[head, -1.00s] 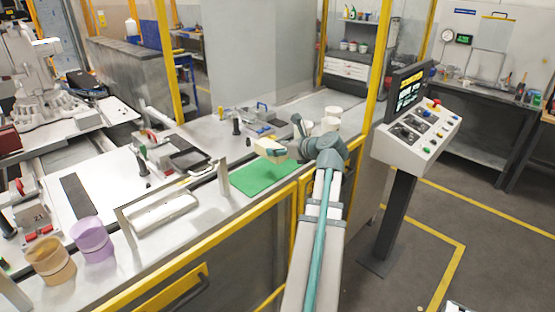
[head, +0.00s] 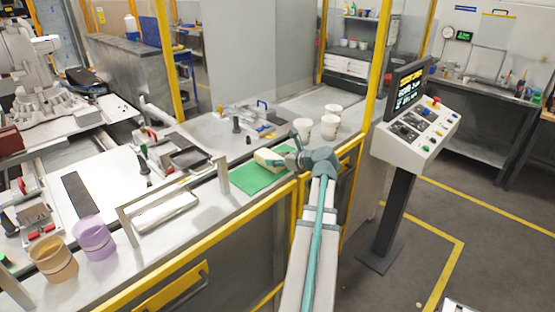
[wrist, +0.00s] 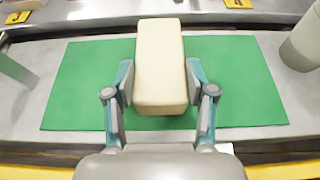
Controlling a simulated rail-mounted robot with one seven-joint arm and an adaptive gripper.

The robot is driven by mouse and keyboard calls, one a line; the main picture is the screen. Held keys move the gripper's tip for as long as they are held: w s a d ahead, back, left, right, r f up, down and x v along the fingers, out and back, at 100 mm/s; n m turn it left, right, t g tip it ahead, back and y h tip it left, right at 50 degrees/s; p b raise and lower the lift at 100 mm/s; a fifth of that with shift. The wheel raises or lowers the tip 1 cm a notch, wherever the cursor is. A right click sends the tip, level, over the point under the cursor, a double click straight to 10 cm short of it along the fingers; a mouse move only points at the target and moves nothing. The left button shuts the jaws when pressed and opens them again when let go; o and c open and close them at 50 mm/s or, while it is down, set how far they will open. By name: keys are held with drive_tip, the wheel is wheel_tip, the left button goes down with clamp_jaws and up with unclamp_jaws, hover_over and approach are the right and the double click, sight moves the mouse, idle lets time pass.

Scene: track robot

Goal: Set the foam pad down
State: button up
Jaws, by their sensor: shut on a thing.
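The foam pad is a cream block (head: 268,159), seen over the far part of a green mat (head: 256,181) on the bench. In the wrist view the foam pad (wrist: 160,62) lies between my two fingers, its long side pointing away from me. The green mat (wrist: 75,90) shows on both sides of it. My gripper (wrist: 159,84) is shut on the foam pad; it also shows in the head view (head: 281,161). The pad is at or just above the mat; I cannot tell whether they touch.
A metal frame (head: 224,176) stands left of the mat. A yellow rail (head: 190,262) runs along the bench front.

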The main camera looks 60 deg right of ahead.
drive_tip(key=shift+f, duration=0.15)
drive_tip(key=o, duration=1.1)
drive_tip(key=shift+o, duration=0.2)
drive_tip(key=shift+r, duration=0.2)
drive_tip(key=b+v, duration=0.1)
drive_tip(key=v, duration=1.1)
drive_tip(key=shift+b, duration=0.4)
